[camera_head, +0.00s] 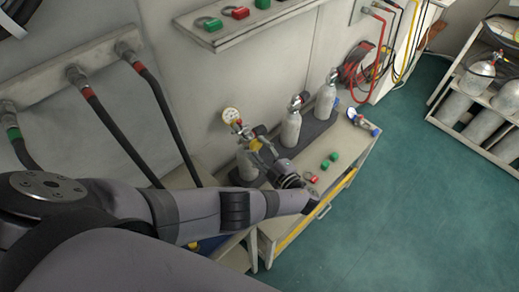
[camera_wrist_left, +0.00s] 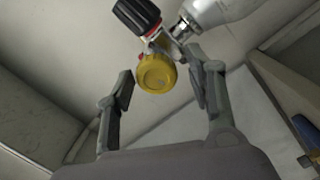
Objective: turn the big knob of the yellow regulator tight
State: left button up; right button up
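The yellow regulator (camera_head: 254,144) sits at the valve of the nearest grey cylinder (camera_head: 246,166), with a round gauge (camera_head: 231,115) above it. In the left wrist view its round yellow body (camera_wrist_left: 157,75) faces me, and a black ribbed knob with a red ring (camera_wrist_left: 137,14) sticks up above it. My left gripper (camera_wrist_left: 162,88) is open, its fingers on either side of the yellow part, with gaps visible between. In the head view my left gripper (camera_head: 262,152) partly hides the regulator. My right gripper is out of view.
Two more cylinders (camera_head: 291,129) (camera_head: 325,102) stand along the wall on the bench (camera_head: 335,160). Red and green fittings (camera_head: 330,160) lie on the bench top. Black hoses (camera_head: 158,100) hang at the left, and a shelf (camera_head: 250,24) is above.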

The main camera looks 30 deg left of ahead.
pick_arm(q)
jog(key=shift+o, duration=0.2)
jog(key=shift+n, duration=0.5)
